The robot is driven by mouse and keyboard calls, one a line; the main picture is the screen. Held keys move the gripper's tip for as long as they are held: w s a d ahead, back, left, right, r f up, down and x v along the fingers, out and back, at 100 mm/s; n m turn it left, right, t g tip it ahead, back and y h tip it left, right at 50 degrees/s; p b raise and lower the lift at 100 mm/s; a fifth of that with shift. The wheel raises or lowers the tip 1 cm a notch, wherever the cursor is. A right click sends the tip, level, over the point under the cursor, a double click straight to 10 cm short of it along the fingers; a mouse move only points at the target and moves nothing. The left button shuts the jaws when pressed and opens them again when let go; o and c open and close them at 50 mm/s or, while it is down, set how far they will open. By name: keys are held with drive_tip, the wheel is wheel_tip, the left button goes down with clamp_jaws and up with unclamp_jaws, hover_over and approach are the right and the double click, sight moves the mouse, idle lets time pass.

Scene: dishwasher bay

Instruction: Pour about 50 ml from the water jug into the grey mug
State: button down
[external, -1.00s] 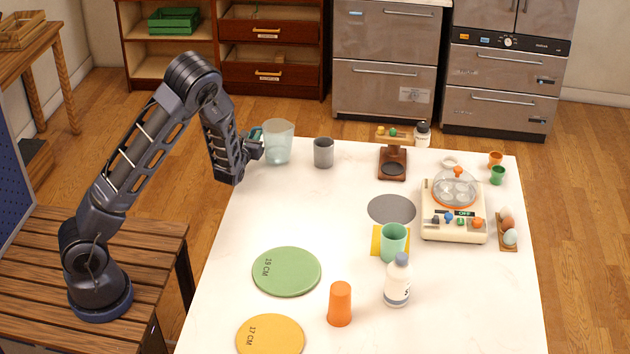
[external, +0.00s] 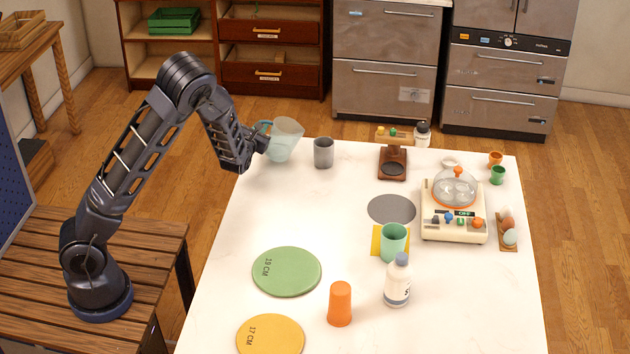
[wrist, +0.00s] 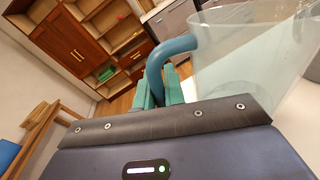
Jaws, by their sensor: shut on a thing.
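The clear water jug (external: 286,137) is at the far left of the white table, tilted with its mouth leaning right toward the grey mug. Pale water shows low in it. My gripper (external: 262,143) is shut on the jug's blue handle. In the wrist view the blue handle (wrist: 172,50) sits between the green fingers (wrist: 160,88), with the clear jug wall (wrist: 240,60) to the right. The grey mug (external: 323,153) stands upright just right of the jug, apart from it. The inside of the mug is hard to see.
A wooden stand (external: 392,163) is right of the mug, with a dark-lidded jar (external: 422,134) behind it. A green cup (external: 393,243), white bottle (external: 398,281), orange cup (external: 340,303) and egg cooker (external: 455,207) stand nearer. The table in front of the mug is clear.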

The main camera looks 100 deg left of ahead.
drive_tip(key=w+r+m, duration=0.2)
drive_tip(key=w+m, duration=0.1)
drive_tip(key=shift+w+r+h, duration=0.15)
drive_tip(key=shift+w+h, duration=0.05)
drive_tip(key=shift+h, duration=0.1)
drive_tip(key=w+r+m+g, duration=0.1)
drive_tip(key=w+r+m, duration=0.3)
drive_tip(key=r+m, duration=0.1)
drive_tip(key=shift+w+r+g+h, duration=0.15)
drive_tip(key=shift+r+g+h, duration=0.2)
drive_tip(key=shift+r, duration=0.25)
drive_tip(key=shift+w+a+r+g, duration=0.1)
drive_tip(key=shift+w+r+g, duration=0.15)
drive_tip(key=shift+w+a+r+m+g+p, duration=0.1)
drive_tip(key=shift+w+r+m+g+p, duration=0.1)
drive_tip(key=shift+w+r+m, duration=0.4)
drive_tip(key=shift+w+r+m+g+p, duration=0.1)
drive_tip(key=shift+w+r+m+p, duration=0.15)
drive_tip(key=shift+w+m, duration=0.4)
drive_tip(key=shift+w+r+m+p, duration=0.15)
drive_tip(key=shift+w+r+p, duration=0.05)
drive_tip(key=shift+w+p, duration=0.25)
drive_tip(key=shift+w+r+m+p, duration=0.15)
drive_tip(key=shift+w+p, duration=0.15)
drive_tip(key=shift+w, duration=0.2)
idle(1.3)
